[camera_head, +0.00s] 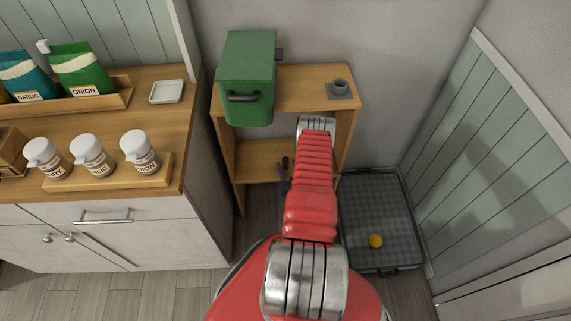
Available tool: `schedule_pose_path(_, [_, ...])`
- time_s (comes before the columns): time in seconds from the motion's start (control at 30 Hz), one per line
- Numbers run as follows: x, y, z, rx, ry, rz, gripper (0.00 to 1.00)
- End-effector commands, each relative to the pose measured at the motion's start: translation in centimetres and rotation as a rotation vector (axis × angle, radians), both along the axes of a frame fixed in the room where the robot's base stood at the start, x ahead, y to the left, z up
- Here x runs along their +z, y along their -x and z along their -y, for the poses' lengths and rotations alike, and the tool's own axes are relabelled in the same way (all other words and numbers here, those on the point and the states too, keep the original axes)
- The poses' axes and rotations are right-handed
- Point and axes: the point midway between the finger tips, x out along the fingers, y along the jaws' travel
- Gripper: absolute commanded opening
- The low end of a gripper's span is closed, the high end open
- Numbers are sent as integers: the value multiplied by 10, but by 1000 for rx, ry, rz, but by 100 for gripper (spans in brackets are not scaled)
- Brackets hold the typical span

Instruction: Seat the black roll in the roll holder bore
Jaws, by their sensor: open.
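A grey holder (341,89) with a square base and a short round upright part stands on the right end of the wooden shelf unit's top. Its bore looks dark from above, and I cannot tell what is inside it. I cannot make out a separate black roll. My gripper (285,165) shows only as small dark parts left of my red arm, in front of the shelf unit's lower opening. It is open, lower than the holder and apart from it. My arm hides most of it.
A green bin (246,78) stands on the left of the wooden shelf unit (305,85). A counter with bottles (92,154) is at left.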

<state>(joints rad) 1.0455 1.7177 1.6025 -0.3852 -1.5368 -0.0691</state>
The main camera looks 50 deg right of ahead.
Motion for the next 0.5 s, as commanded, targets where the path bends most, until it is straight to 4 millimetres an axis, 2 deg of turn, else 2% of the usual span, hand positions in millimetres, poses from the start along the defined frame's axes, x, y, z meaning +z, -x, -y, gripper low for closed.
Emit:
schedule_pose_path(0.17, [-4,-13,10,0,-1,0,45])
schedule_pose_path(0.5, [-4,-14,12,-1,-1,0,45])
